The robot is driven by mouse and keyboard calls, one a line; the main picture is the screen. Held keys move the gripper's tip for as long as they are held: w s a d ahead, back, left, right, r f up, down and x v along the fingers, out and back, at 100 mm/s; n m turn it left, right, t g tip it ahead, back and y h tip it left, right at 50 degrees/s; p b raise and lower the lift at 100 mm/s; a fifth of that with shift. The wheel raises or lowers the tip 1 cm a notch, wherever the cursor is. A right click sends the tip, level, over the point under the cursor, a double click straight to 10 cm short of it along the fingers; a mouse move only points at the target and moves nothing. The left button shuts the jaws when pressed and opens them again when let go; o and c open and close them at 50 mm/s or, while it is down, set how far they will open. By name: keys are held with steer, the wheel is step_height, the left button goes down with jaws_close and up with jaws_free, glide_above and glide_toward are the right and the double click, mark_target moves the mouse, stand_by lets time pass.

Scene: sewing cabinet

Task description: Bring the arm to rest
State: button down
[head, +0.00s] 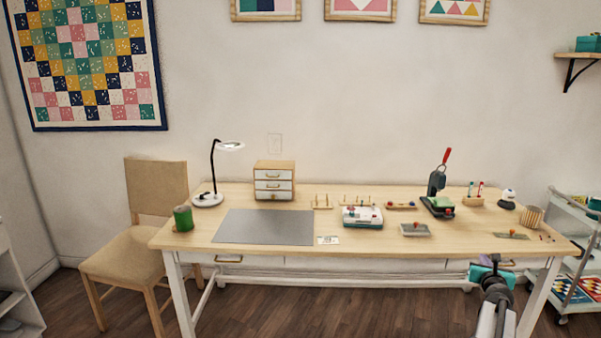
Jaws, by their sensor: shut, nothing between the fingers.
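My arm reaches up from the lower right of the head view. My gripper (490,262), with teal parts at its end, is in front of the right part of the table's front edge. It is shut and holds nothing. It appears apart from the things on the tabletop. The wooden sewing table (360,256) with white legs stands against the wall.
A grey mat (264,227), small drawer cabinet (274,181), lamp (208,198), green spool (183,218), white-teal machine (362,217) and lever press (438,190) stand on the table. A chair (150,220) is at left, a cart (580,225) at right. Floor in front is clear.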

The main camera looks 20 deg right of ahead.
steer(key=w+a+f+n+y, duration=0.2)
steer(key=w+a+f, duration=0.4)
steer(key=a, duration=0.4)
steer(key=w+a+f+n+y, duration=0.2)
steer(key=w+a+f, duration=0.4)
steer(key=a, duration=0.4)
steer(key=w+a+f+n+y, duration=0.1)
steer(key=w+a+f+y, duration=0.3)
steer(key=a, duration=0.6)
steer(key=s+a+f+n+g+y+p, duration=0.15)
steer(key=a+f+n, duration=0.5)
steer(key=a, duration=0.75)
steer(key=s+a+f+n+g+y, duration=0.1)
steer(key=a+f+n+y, duration=0.25)
steer(key=a+f, duration=0.9)
steer(key=s+a+f+n+g+y, duration=0.1)
steer(key=s+a+f+n+g, duration=0.5)
steer(key=s+a, duration=0.5)
steer(key=s+a+f+n+g+y, duration=0.15)
steer(key=s+a+f+n, duration=0.25)
steer(key=s+a+n, duration=0.55)
steer(key=s+d+n+g+h, duration=0.2)
steer(key=s+n+g, duration=0.1)
steer(key=s+n, duration=0.4)
steer(key=s+d+n+g+h, duration=0.2)
steer(key=s+n, duration=0.5)
steer(key=s, duration=0.7)
steer(key=shift+d+r+g+h+p, duration=0.4)
steer(key=shift+d+g, duration=0.1)
steer(key=shift+g, duration=0.5)
